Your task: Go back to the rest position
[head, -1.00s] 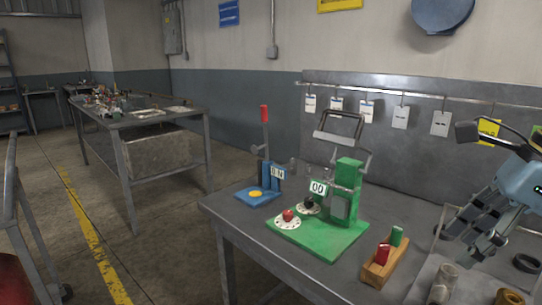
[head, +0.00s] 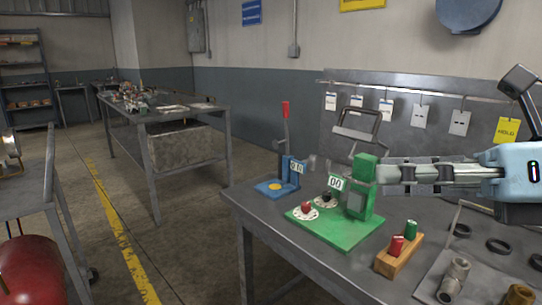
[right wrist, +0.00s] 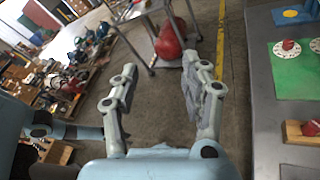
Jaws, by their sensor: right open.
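My right gripper (head: 388,176) reaches in from the right in the head view, above the workbench and partly in front of the green press device. In the right wrist view the right gripper (right wrist: 160,85) is open, its two fingers apart with only floor between them. Nothing is held in it. My left gripper does not show in the head view.
The workbench (head: 262,208) carries a green device (head: 330,232), a blue device (head: 277,187), a wooden block (head: 384,264) with red and green pieces, dark rings and metal fittings. A red tank (head: 35,268) stands at lower left. A floor aisle is clear.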

